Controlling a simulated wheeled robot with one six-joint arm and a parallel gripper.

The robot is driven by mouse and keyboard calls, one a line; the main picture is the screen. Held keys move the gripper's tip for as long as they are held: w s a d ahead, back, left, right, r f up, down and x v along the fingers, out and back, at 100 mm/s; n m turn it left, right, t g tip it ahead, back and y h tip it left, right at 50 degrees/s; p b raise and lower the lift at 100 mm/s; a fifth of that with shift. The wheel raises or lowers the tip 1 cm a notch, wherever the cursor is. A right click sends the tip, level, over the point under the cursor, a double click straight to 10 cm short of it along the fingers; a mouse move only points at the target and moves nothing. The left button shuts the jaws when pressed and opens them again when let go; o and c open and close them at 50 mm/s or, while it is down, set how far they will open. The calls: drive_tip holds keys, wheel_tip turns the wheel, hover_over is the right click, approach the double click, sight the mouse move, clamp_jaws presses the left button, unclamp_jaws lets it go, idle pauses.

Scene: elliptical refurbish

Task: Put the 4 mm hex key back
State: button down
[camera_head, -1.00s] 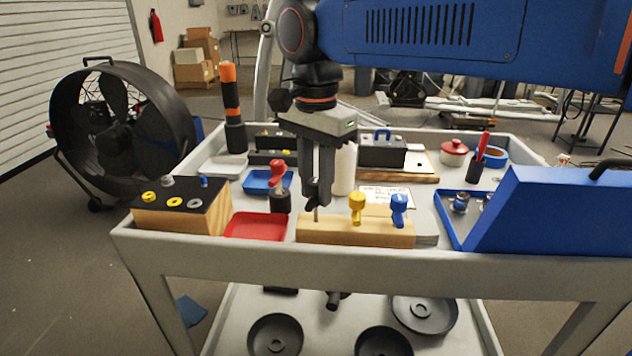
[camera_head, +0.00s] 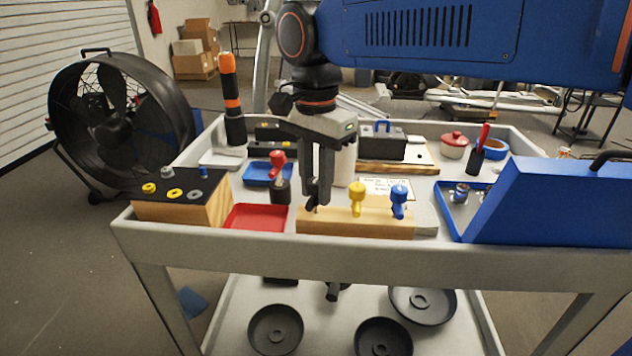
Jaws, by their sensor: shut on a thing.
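My gripper (camera_head: 314,205) points straight down over the left end of the wooden block (camera_head: 340,223) at the front of the cart. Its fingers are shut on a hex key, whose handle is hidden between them. The fingertips are close to the block's top, and I cannot tell whether they touch it. The held key's shaft is hardly visible; how far it sits in the block is unclear. A yellow-handled key (camera_head: 357,197) and a blue-handled key (camera_head: 399,199) stand upright in the same block, to the right of my gripper.
A red tray (camera_head: 257,217) lies left of the block. A black-topped block with rings (camera_head: 180,200) is at far left. A blue case (camera_head: 550,205) with raised lid stands right. A white cylinder (camera_head: 346,165) is behind the fingers.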

drive_tip(key=shift+f, duration=0.3)
drive_tip(key=c, duration=1.4)
unclamp_jaws()
drive_tip(key=shift+r, duration=0.1)
wheel_tip(320, 180, up, 17)
drive_tip(key=shift+r, duration=0.15)
